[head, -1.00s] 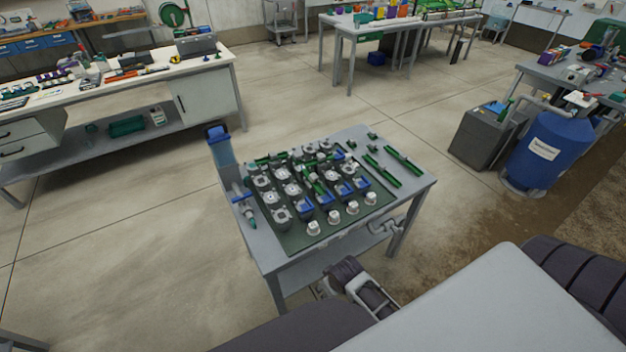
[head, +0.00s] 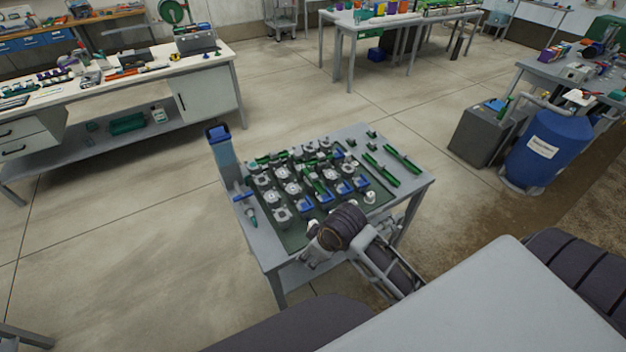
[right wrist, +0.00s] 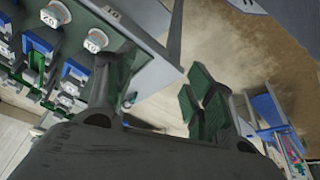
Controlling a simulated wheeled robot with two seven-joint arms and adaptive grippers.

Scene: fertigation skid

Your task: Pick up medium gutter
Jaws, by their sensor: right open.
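Two green gutter strips lie side by side on the right part of the small grey table: one nearer the mat (head: 380,170) and one farther right (head: 403,158). I cannot tell for sure which is the medium gutter. My right gripper (head: 314,250) is over the table's front edge, to the front left of both strips and apart from them. In the right wrist view its two fingers are spread, with an empty gap between them (right wrist: 155,95). The strips are not clearly visible in that view. My left gripper is not in view.
A dark green mat (head: 292,240) on the table holds several grey, blue and green fittings and white caps (head: 369,197). A blue drum (head: 545,150) stands right of the table.

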